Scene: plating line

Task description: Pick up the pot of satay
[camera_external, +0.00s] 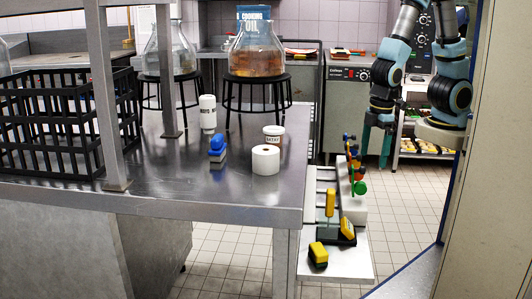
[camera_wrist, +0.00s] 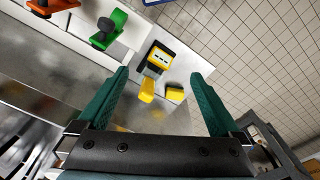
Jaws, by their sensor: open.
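The pot of satay (camera_external: 274,137) is a small white tub with a brownish lid and a dark-lettered label. It stands upright on the steel table (camera_external: 180,190) near its right edge, just behind a white paper roll (camera_external: 265,160). My gripper (camera_external: 375,150) hangs to the right of the table, over the aisle, well apart from the pot. In the wrist view, the green fingers of my gripper (camera_wrist: 160,74) are spread wide with nothing between them. I cannot make out the pot in the wrist view.
A white shaker (camera_external: 208,113) and a blue-handled item (camera_external: 217,148) stand left of the pot. A black crate (camera_external: 60,120) is at left. A low shelf with a yellow-handled tool (camera_external: 330,203) adjoins the table's right.

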